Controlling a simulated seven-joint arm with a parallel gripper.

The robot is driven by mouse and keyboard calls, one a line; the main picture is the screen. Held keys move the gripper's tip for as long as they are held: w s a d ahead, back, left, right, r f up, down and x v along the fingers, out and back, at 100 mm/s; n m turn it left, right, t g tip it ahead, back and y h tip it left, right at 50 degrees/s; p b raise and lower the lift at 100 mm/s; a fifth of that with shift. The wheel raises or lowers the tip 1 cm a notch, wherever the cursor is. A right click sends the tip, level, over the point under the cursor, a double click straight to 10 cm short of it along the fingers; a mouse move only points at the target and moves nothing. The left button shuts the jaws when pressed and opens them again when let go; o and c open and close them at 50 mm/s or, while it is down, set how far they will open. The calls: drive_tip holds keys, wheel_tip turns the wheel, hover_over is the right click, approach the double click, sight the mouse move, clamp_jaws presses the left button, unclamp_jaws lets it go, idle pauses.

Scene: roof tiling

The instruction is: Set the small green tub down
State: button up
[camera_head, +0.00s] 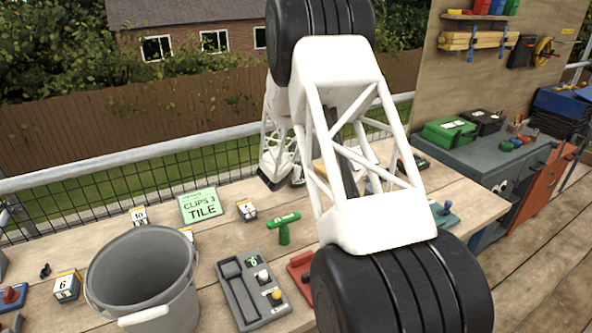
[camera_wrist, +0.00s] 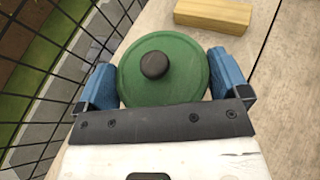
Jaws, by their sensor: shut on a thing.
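My gripper (camera_wrist: 163,80) shows in the wrist view with one blue finger on each side of a small green tub (camera_wrist: 185,80). The tub is round with a dark knob (camera_wrist: 154,65) at the middle of its green top. The fingers are shut on its sides. I see the tub from above, over the bench close to its mesh-fenced edge. I cannot tell whether its base touches the wood. In the head view my arm covers most of the area around the gripper, and I cannot make out the tub clearly there.
A wooden block (camera_wrist: 213,14) lies beyond the tub on the bench. Wire mesh (camera_wrist: 50,70) runs along the left. In the head view a grey bucket (camera_head: 140,275), a grey tray (camera_head: 250,290), a green T-handled tool (camera_head: 284,228) and a green sign (camera_head: 200,205) stand on the bench.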

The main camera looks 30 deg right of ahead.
drive_tip(key=shift+f, duration=0.15)
drive_tip(key=shift+f, duration=0.15)
drive_tip(key=o, duration=0.6)
drive_tip(key=shift+s+a+r, duration=0.3)
drive_tip(key=shift+a+r, duration=0.15)
drive_tip(key=shift+a, duration=0.05)
drive_tip(key=v, duration=1)
drive_tip(key=shift+s+a, duration=0.25)
drive_tip(key=shift+s, duration=0.05)
